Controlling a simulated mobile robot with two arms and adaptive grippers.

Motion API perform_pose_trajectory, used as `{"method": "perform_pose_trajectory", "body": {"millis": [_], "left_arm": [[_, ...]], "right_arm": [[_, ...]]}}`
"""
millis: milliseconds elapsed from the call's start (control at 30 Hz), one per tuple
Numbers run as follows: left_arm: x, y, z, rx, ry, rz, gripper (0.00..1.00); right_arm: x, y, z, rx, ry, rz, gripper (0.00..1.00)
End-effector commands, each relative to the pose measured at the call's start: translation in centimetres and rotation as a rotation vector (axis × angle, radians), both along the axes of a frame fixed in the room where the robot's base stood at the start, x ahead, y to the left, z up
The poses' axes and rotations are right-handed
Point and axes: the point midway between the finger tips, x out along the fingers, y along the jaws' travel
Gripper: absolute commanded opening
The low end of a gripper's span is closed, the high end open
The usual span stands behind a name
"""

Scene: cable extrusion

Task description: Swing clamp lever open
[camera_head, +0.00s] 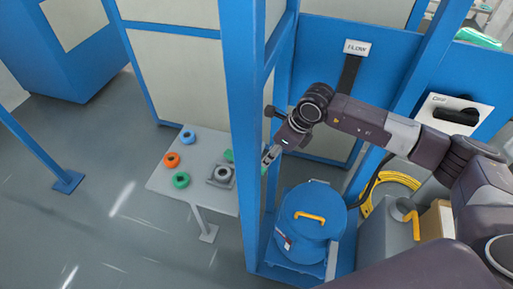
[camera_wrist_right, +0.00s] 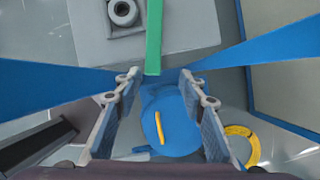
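A green bar, which looks like the clamp lever, runs down from the top of the right wrist view (camera_wrist_right: 153,38). Its near end lies between the tips of my right gripper (camera_wrist_right: 160,78), with a gap on both sides. The right gripper is open and empty. In the head view the right gripper (camera_head: 270,155) is beside the blue post, at the table's right end. A green piece (camera_head: 228,155) shows left of the post; the post hides what lies behind it. A grey clamp block with a round ring (camera_head: 222,174) sits on the table. My left gripper is not in view.
The grey table (camera_head: 165,184) carries blue (camera_head: 188,137), orange (camera_head: 171,160) and green (camera_head: 181,180) rings. The blue post (camera_head: 243,110) stands close to the right gripper. Below are a blue drum (camera_head: 310,205) with a yellow handle and a coiled yellow cable (camera_head: 398,179).

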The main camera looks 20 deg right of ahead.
Motion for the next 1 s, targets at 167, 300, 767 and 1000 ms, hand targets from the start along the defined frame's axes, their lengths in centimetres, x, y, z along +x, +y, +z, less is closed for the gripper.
{"method": "perform_pose_trajectory", "body": {"millis": [167,300,767,1000], "left_arm": [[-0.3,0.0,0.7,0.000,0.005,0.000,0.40],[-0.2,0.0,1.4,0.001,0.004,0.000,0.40],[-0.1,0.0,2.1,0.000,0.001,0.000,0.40],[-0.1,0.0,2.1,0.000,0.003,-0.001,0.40]], "right_arm": [[0.3,0.6,-1.4,0.002,0.005,0.001,0.38],[1.0,1.1,-3.6,0.001,0.005,0.000,0.38],[2.0,2.1,-7.2,0.001,0.002,0.001,0.38],[2.0,2.1,-7.2,0.000,0.001,0.000,0.32]]}}
